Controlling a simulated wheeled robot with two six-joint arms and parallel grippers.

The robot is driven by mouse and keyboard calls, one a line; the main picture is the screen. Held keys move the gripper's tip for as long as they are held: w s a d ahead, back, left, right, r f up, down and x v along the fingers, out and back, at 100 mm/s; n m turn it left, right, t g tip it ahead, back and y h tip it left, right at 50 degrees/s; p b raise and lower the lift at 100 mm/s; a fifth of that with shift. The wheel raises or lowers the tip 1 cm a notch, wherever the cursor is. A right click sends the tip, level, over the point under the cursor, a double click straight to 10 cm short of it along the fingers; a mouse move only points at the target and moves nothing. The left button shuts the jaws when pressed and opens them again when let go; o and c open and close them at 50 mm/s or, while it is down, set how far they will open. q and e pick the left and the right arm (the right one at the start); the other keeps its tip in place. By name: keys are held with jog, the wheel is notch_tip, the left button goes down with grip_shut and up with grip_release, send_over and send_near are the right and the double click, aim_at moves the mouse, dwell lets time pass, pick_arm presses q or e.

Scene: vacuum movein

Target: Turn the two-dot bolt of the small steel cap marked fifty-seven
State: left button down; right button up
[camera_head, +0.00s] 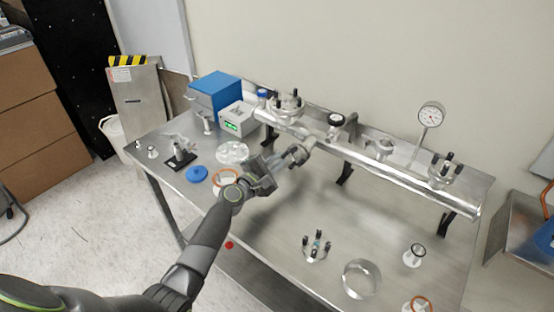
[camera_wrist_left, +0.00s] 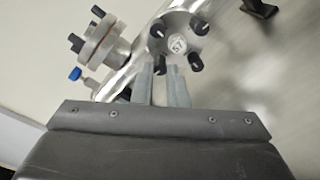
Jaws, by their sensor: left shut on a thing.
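The small steel cap (camera_wrist_left: 178,43) faces the wrist camera with a marking that looks like 57 at its centre. Dark bolt heads (camera_wrist_left: 196,24) stand around its rim; I cannot make out any dots on them. My left gripper (camera_wrist_left: 163,68) reaches to the cap's lower edge, its two fingers closed around a bolt there that is mostly hidden between the tips. In the head view my left gripper (camera_head: 284,164) is at the end of a short branch (camera_head: 300,150) on the long steel pipe. My right gripper is not in view.
The long steel pipe (camera_head: 400,177) runs along the back of the metal table, with a dial gauge (camera_head: 431,117) and several flanges. A blue box (camera_head: 215,92) stands at the back left. A loose flange with bolts (camera_head: 317,247) and a ring (camera_head: 361,279) lie on the front right.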

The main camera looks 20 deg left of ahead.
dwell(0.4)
pick_arm(q)
jog(key=c, duration=1.4)
grip_release()
jog(key=shift+a, duration=0.1)
jog(key=shift+c, duration=0.2)
jog(key=v, duration=1.7)
jog(key=shift+s, duration=0.2)
